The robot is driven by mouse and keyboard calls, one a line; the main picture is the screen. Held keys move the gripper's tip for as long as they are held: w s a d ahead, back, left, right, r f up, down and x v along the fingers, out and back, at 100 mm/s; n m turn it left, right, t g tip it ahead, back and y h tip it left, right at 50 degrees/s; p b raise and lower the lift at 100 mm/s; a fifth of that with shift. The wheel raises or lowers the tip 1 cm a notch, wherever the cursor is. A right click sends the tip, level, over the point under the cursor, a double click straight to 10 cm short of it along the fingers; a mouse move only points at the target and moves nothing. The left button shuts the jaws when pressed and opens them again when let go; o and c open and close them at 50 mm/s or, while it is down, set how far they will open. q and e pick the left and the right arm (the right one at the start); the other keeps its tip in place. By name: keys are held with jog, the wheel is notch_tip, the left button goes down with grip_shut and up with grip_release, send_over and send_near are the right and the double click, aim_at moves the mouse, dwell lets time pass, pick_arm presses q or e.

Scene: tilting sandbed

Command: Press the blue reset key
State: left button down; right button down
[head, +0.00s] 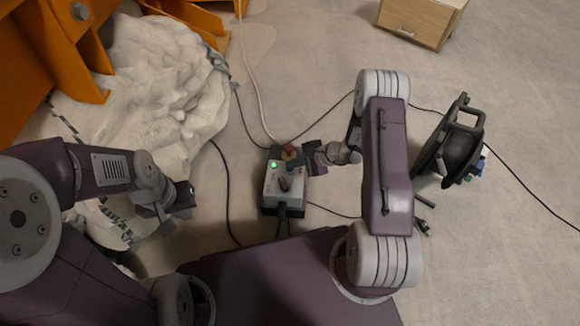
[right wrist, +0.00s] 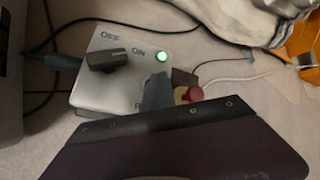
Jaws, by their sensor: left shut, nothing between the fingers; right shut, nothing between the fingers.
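A grey control box (head: 271,190) stands on the floor in the middle of the head view. It has a lit green lamp (head: 274,165), a dark rotary switch (head: 285,183) and a red button (head: 289,149) at its far end. A small blue patch, apparently the blue reset key (head: 292,167), shows beside the lamp. My right gripper (head: 304,160) is shut and empty, just over that side of the box. In the right wrist view its fingers (right wrist: 157,92) cover the key's place by a partly hidden "R" label; contact cannot be told. My left gripper (head: 181,202) is shut and empty, left of the box.
In the right wrist view the box (right wrist: 112,92) has its switch (right wrist: 107,58) by "OFF" and "ON". Cables cross the floor.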

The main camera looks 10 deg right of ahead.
jog(key=shift+r, duration=0.1)
jog(key=shift+r+p, duration=0.65)
jog(key=shift+r, duration=0.15)
notch_tip(320, 180, up, 5)
jog(key=p, duration=0.3)
jog(key=shift+p, duration=0.35)
dwell(0.5)
